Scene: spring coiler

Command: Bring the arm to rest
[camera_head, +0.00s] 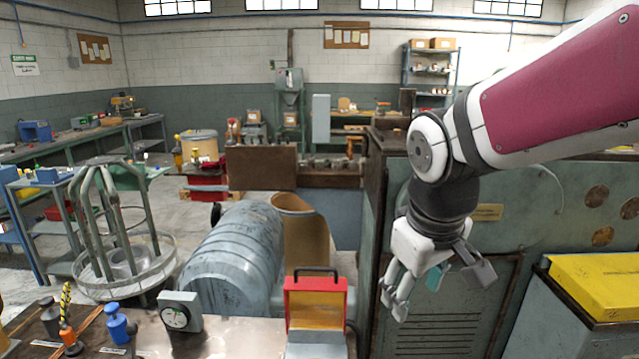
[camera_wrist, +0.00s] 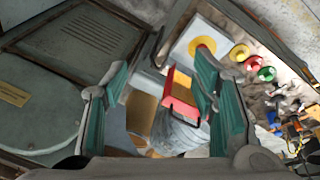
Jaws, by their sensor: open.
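My gripper (camera_head: 432,281) hangs from my arm at the right of the head view, pointing down, in front of the green machine cabinet (camera_head: 455,300). Its fingers are spread apart and nothing is between them. In the wrist view my gripper (camera_wrist: 160,100) shows two green-padded fingers wide apart. Beyond them, well away, is the red box with a yellow inside (camera_wrist: 181,88). In the head view this open red box (camera_head: 316,302) stands left of my gripper, not touching it.
A bench (camera_head: 235,335) at the front left holds a dial gauge (camera_head: 180,312) and a blue weight-like piece (camera_head: 117,322). A grey rounded motor housing (camera_head: 235,255) lies behind it. A yellow-topped bin (camera_head: 600,285) stands at the right. A wire reel stand (camera_head: 122,262) is at the left.

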